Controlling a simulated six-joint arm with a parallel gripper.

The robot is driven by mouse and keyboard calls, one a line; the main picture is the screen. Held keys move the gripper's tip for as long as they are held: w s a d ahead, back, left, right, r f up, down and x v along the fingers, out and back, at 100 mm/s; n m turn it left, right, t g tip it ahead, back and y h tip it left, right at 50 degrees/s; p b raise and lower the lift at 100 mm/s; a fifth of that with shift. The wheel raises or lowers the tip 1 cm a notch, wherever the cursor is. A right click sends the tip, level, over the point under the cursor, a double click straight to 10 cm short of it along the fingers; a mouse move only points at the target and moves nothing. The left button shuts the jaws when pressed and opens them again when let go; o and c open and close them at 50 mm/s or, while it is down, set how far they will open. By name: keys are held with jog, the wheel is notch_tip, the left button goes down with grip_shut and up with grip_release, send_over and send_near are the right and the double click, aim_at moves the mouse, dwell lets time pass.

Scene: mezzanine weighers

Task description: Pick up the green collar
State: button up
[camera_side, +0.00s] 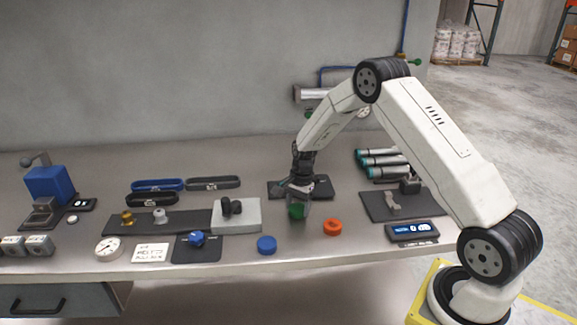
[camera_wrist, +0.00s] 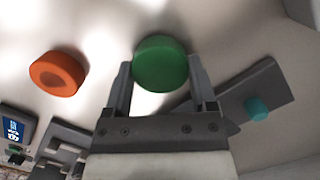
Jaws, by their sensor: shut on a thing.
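The green collar (camera_side: 297,211) is at the tip of my gripper (camera_side: 299,203) in the side view, near the middle of the bench. In the wrist view the green collar (camera_wrist: 160,64) sits between the two fingers of my gripper (camera_wrist: 160,75), which are shut on it. My gripper points down. The collar is partly hidden by the fingers in the side view. I cannot tell whether its underside touches the bench.
An orange collar (camera_side: 332,227) lies close by on the right, and a blue one (camera_side: 267,244) at the front left. A grey block (camera_side: 237,217) stands to the left. A display (camera_side: 412,231) is at the right front. Bare bench lies between the collars.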

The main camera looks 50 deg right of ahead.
jog(key=shift+r, duration=0.45)
jog(key=s+a+r, duration=0.3)
jog(key=s+r, duration=0.8)
jog(key=s, duration=0.2)
jog(key=shift+s+a+r, duration=0.2)
jog(key=shift+s+a, duration=0.1)
jog(key=shift+w, duration=0.1)
jog(key=w+d+r+m+t+h, duration=0.1)
jog(key=w+d+m, duration=0.4)
jog(key=w+m, duration=0.6)
jog(key=shift+w+d+r+m+t, duration=0.25)
jog(key=shift+d+m+t, duration=0.15)
jog(key=shift+m, duration=1.3)
